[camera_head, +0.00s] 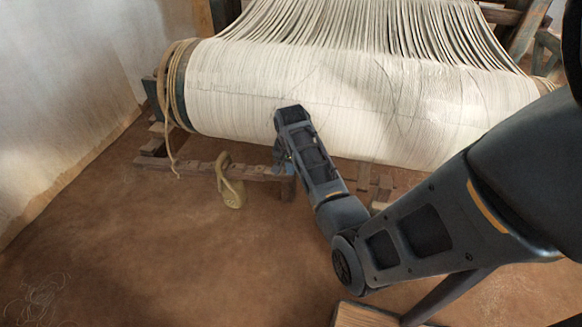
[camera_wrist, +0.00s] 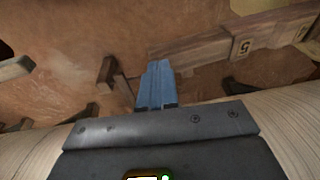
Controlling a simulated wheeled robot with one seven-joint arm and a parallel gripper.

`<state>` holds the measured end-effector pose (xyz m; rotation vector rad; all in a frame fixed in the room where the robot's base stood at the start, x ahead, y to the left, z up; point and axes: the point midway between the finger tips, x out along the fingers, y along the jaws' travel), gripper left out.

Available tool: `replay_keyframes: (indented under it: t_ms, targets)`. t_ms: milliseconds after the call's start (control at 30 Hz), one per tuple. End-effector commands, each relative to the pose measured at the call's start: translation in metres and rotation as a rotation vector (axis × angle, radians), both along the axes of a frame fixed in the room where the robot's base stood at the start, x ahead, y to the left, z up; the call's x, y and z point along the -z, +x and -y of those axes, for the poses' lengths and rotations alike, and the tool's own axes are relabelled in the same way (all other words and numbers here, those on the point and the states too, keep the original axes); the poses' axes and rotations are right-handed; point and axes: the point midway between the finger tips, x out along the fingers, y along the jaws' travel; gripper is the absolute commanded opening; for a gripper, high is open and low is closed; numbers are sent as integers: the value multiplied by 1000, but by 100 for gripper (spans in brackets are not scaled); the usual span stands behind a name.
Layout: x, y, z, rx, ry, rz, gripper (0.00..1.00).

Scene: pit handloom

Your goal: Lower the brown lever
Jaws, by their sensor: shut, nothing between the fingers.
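My gripper (camera_head: 288,168) points down in front of the cloth roll, by the end of a low brown wooden bar (camera_head: 252,172). In the wrist view, its two blue fingers (camera_wrist: 157,84) lie together, shut and empty. A brown wooden bar (camera_wrist: 225,42) with a tag marked 5 runs right from near the fingertips. A short dark brown wooden piece (camera_wrist: 107,74) stands left of the fingers, apart from them. I cannot tell for sure which of these pieces is the brown lever. My arm hides part of the low frame.
The large roll of white warp (camera_head: 235,85) stands behind and above my gripper, close to it. A coiled rope (camera_head: 172,95) hangs at its left end. A tan looped object (camera_head: 230,182) is by the low bar. The earthen floor (camera_head: 180,255) in front is mostly clear.

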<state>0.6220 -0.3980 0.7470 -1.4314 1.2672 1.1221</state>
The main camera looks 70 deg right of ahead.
Motion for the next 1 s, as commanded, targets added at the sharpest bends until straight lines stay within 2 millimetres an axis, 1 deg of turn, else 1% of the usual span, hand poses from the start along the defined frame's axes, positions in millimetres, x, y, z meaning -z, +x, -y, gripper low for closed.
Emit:
replay_keyframes:
  t_ms: [100,167,267,400,500,600,767,1000]
  targets:
    - [0,0,0,0,0,0,0]
    - [4,-1,0,0,1,3,0]
    - [22,-4,0,1,5,22,0]
    - [60,-11,0,1,11,79,0]
    - [82,-13,0,-1,12,118,0]
    - [96,-14,1,0,14,149,0]
    - [107,-15,1,1,16,171,0]
    - [110,-16,0,3,16,171,0]
